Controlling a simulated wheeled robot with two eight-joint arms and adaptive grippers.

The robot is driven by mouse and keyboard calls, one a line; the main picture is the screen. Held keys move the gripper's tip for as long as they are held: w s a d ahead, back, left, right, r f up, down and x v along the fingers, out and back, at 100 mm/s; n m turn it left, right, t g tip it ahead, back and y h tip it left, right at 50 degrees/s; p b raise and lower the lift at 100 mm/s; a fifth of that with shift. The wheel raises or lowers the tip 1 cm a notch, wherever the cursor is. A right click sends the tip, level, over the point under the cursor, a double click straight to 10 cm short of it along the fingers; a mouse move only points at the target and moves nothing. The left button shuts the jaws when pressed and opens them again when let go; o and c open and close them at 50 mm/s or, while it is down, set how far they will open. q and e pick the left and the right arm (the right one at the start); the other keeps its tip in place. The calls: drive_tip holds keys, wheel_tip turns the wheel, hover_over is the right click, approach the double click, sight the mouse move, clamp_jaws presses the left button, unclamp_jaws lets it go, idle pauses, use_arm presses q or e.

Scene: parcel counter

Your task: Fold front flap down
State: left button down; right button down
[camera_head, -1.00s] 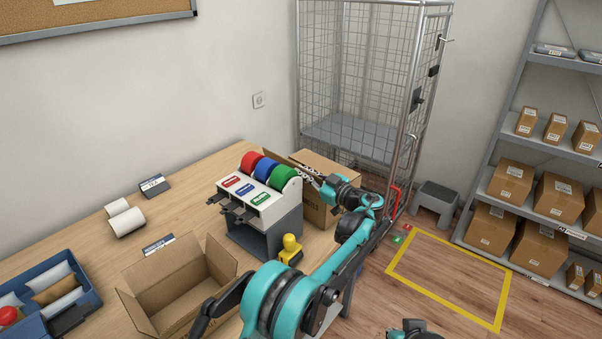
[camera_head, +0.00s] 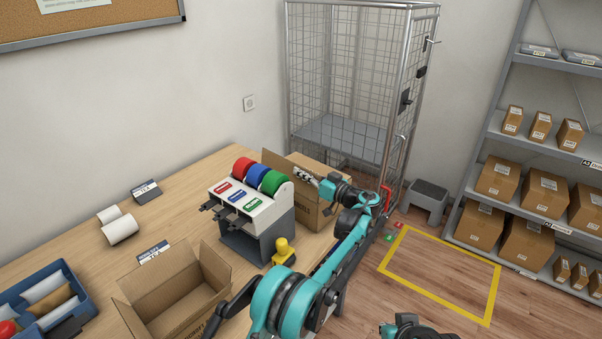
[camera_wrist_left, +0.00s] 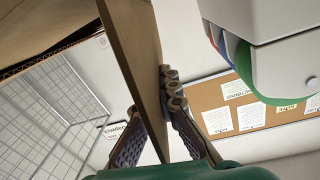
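An open cardboard box (camera_head: 316,216) stands at the counter's far right end, partly hidden by the tape dispenser. A raised flap (camera_head: 278,162) shows above its left side. My left gripper (camera_head: 306,176) is at the top of this box. In the left wrist view, a cardboard flap (camera_wrist_left: 137,45) runs between the two fingers of my left gripper (camera_wrist_left: 155,112). The fingers converge on it from both sides and appear shut on it; the flap hides part of one finger. My right gripper is not clearly seen; only a teal arm part shows at the bottom edge.
The tape dispenser (camera_head: 240,232) with red, blue and green rolls stands close beside the box. A yellow stamp (camera_head: 284,254) is in front. Another open box (camera_head: 130,318) is nearer. A wire cage (camera_head: 350,90) stands behind. A yellow-marked floor area (camera_head: 440,275) is clear.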

use_arm(q)
drive_tip(key=c, duration=2.1)
unclamp_jaws()
drive_tip(key=shift+o, duration=0.2)
drive_tip(key=v, duration=1.2)
